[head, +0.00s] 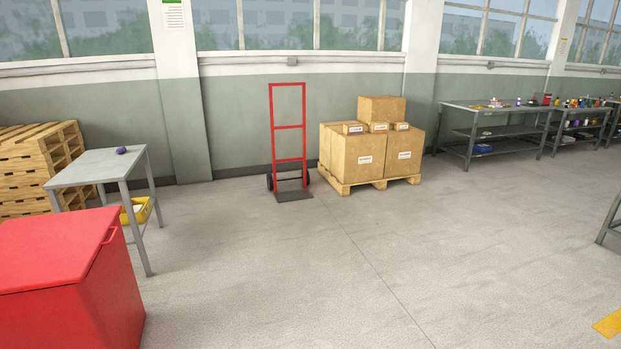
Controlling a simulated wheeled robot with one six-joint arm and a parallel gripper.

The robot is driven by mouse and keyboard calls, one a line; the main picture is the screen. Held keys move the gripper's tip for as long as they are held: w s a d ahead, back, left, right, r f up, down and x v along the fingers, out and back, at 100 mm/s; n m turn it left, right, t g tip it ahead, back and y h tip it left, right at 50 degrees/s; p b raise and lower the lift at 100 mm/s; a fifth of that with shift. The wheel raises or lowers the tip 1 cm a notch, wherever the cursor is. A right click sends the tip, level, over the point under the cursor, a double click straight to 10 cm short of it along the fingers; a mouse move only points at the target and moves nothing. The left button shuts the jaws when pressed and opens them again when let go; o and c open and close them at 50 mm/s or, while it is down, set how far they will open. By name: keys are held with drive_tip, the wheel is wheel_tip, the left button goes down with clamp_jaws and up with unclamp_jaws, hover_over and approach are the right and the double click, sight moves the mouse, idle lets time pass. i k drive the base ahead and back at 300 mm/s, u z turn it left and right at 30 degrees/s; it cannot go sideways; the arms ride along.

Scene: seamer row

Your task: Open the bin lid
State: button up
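A red bin (104,309) stands at the lower left of the head view, cut off by the left and bottom edges. Its flat red lid (50,245) lies shut on top. A red handle (109,236) shows at the lid's right edge. My gripper is not in view.
A grey table (85,168) with a small purple object (121,150) on top and a yellow tray (138,211) below stands behind the bin. Wooden pallets (35,165), a red hand truck (288,128) and boxes (352,160) line the wall. The middle floor (330,270) is clear.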

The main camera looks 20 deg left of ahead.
sight(49, 250)
drive_tip(key=u, duration=1.05)
drive_tip(key=i, duration=1.05)
drive_tip(key=u, duration=1)
drive_tip(key=i, duration=1.15)
drive_tip(key=u, duration=0.2)
